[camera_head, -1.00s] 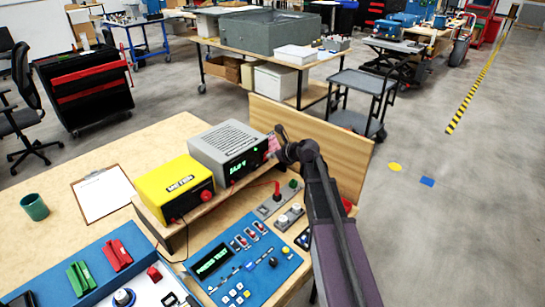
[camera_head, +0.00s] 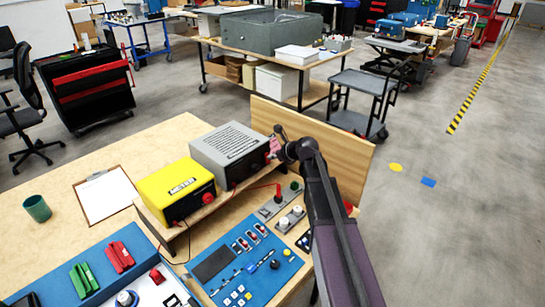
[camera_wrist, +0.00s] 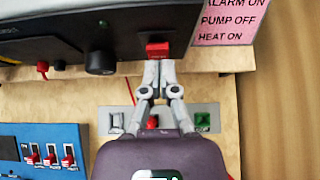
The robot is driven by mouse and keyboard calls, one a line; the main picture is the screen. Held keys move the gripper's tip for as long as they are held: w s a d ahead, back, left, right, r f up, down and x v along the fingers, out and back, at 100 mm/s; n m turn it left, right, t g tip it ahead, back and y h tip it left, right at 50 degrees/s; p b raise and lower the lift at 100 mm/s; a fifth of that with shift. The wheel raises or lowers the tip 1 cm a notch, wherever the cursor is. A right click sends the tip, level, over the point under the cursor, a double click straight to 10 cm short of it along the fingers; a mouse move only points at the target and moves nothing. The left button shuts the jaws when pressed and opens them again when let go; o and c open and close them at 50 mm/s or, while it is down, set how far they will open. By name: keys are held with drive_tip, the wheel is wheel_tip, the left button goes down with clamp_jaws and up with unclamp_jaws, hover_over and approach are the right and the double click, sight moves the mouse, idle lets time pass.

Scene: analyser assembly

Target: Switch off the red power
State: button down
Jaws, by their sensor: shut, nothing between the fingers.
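A red power switch (camera_wrist: 158,48) sits on the dark front of the grey power supply box (camera_head: 225,143), beside a black knob (camera_wrist: 101,59). My gripper (camera_wrist: 158,66) is shut and empty, its fingertips right at the lower edge of the red switch. They look to be touching it, but a small gap cannot be ruled out. In the head view my gripper (camera_head: 277,133) is at the right end of the box, where the switch is not clearly seen. The box's display is dark, and so is the screen (camera_head: 213,264) on the blue panel (camera_head: 262,283).
A pink label (camera_wrist: 225,20) is right of the switch. A yellow meter box (camera_head: 175,190) stands left of the grey box on the wooden shelf. Small switches and a green button (camera_wrist: 202,120) lie below my gripper. A wooden board (camera_head: 330,150) rises behind at the right.

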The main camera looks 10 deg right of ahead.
drive_tip(key=shift+a+r, duration=0.15)
drive_tip(key=shift+r, duration=0.05)
drive_tip(key=shift+r+p, duration=0.6)
drive_tip(key=shift+p, duration=0.2)
drive_tip(key=shift+s+d+r, duration=0.15)
drive_tip(key=shift+s+d, duration=0.2)
drive_tip(key=shift+s, duration=0.1)
drive_tip(key=w+a+r+p+v, duration=0.1)
drive_tip(key=r+p+v, duration=0.1)
drive_tip(key=p+v, duration=0.7)
drive_tip(key=v, duration=0.2)
drive_tip(key=shift+d+r, duration=0.25)
drive_tip(key=shift+r, duration=0.1)
drive_tip(key=shift+s, duration=0.1)
